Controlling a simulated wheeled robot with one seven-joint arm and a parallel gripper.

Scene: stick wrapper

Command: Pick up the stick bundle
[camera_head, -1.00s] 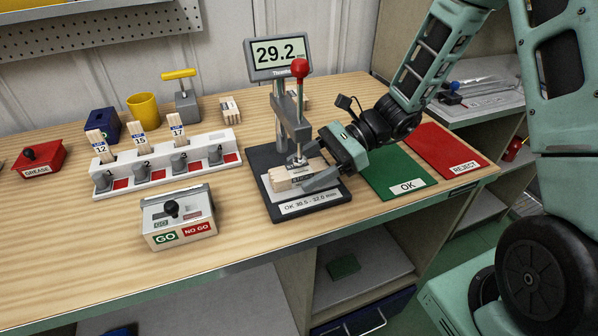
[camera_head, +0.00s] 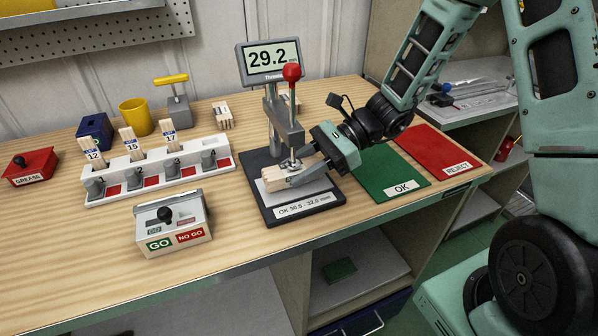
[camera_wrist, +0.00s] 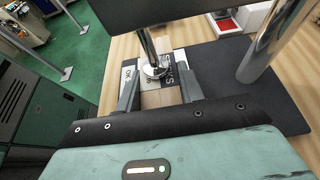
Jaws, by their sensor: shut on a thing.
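The stick bundle (camera_head: 274,180), a pale wooden block, lies on the dark base of the thickness gauge (camera_head: 273,115), under its round measuring foot. My gripper (camera_head: 297,174) reaches in from the right and is shut on the bundle, its fingers along the bundle's sides. In the wrist view the bundle (camera_wrist: 158,98) lies between the two fingers (camera_wrist: 160,92), with the metal foot over its far end. The gauge display (camera_head: 270,58) reads 29.2, and the label on the base reads OK 30.5 - 32.0 mm. Part of the bundle is hidden by my gripper.
A green OK mat (camera_head: 385,172) and a red REJECT mat (camera_head: 437,148) lie to the right. A GO/NO GO box (camera_head: 173,222) stands at the front. A white rack (camera_head: 158,172) with numbered slots, a red grease box (camera_head: 31,168) and a yellow cup (camera_head: 137,116) stand left.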

